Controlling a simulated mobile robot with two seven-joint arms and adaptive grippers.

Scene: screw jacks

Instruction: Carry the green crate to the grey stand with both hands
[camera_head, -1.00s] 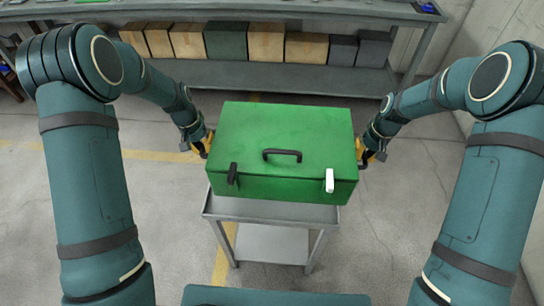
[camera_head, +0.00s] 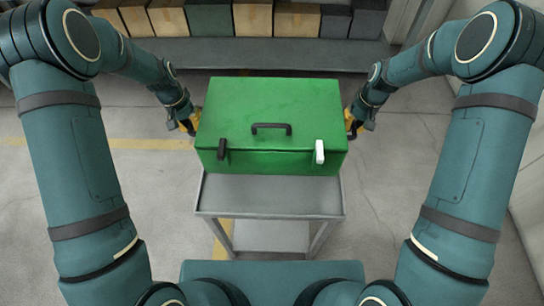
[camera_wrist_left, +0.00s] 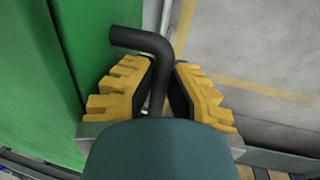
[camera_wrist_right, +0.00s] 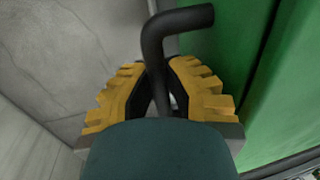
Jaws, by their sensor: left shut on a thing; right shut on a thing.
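The green crate (camera_head: 272,105) is closed, with a black lid handle, one black latch and one white latch on its front. It looks level between my arms and covers the back of the grey stand (camera_head: 270,195); whether it touches the stand I cannot tell. My left gripper (camera_head: 189,124) is shut on a bent black side handle, seen in the left wrist view (camera_wrist_left: 150,45). My right gripper (camera_head: 352,124) is shut on the other black side handle, seen in the right wrist view (camera_wrist_right: 165,40). The stand's front top is bare.
A long grey shelf unit (camera_head: 260,55) with several brown and dark boxes (camera_head: 255,20) stands behind the crate. A pale wall (camera_head: 525,170) runs along the right. The concrete floor (camera_head: 130,180) beside the stand is clear, with a yellow line on it.

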